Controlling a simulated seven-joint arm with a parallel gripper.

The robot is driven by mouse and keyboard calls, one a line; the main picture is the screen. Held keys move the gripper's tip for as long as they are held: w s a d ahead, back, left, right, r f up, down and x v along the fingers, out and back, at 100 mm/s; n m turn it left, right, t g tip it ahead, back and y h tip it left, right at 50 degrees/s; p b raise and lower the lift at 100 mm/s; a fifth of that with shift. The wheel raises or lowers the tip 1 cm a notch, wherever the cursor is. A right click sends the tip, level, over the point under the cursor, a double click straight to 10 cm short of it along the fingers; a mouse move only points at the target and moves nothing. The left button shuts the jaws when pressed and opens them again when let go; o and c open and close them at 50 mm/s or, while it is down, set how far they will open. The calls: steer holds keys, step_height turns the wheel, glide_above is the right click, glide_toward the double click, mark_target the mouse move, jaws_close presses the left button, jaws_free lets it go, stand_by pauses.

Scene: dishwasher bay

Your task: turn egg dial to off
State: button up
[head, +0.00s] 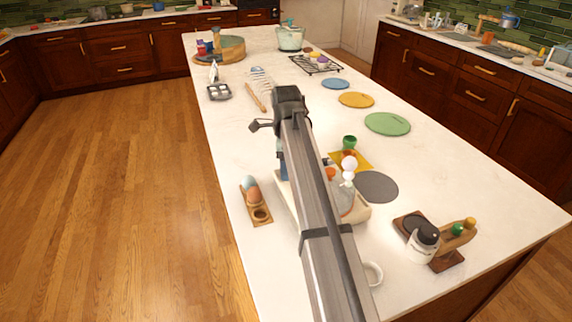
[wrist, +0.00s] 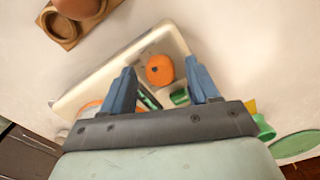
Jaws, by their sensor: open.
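A round orange object (wrist: 160,70) with a small dark spot lies on a cream tray (wrist: 88,92) in the wrist view. It may be the egg dial; I cannot read any marking or setting on it. It also shows as a small orange patch (head: 330,173) beside my arm in the head view. My gripper (wrist: 160,64) is open, its two blue fingers apart on either side of the orange object in the picture. I cannot tell the height of the fingers above it. My arm hides much of the tray (head: 283,190) in the head view.
A wooden egg holder (head: 262,215) with eggs stands left of the tray. A grey disc (head: 377,187), a green cup (head: 349,142) and a white-bodied jar (head: 421,247) stand to the right. Small green items (wrist: 180,97) lie near the fingers.

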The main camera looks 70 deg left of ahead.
steer(key=shift+c, duration=0.2)
steer(key=c, duration=1)
